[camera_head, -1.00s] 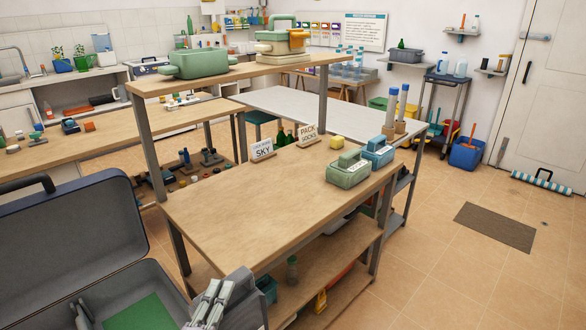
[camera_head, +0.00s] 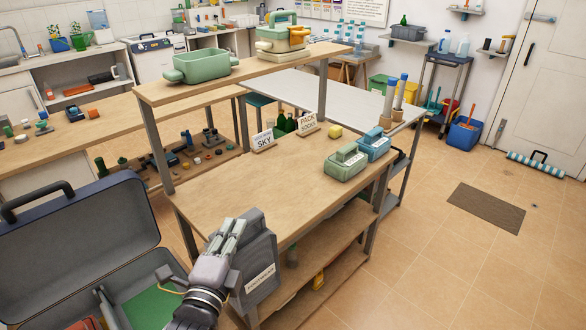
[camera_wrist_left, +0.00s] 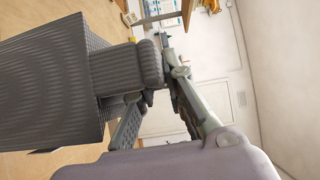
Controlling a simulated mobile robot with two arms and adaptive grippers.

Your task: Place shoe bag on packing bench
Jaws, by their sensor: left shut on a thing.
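The shoe bag (camera_head: 262,262) is a dark grey upright bag with a white label. My left gripper (camera_head: 236,232) is shut on its top end and holds it at the front edge of the wooden bench (camera_head: 225,195). I cannot tell whether the bag touches the bench. In the left wrist view the bag's ribbed grey body (camera_wrist_left: 50,85) fills the left, and its narrower end sits between the fingers (camera_wrist_left: 150,85). My right gripper is not in view.
A raised shelf (camera_head: 240,75) runs behind. An open suitcase (camera_head: 80,235) is at lower left. The bench's middle is clear.

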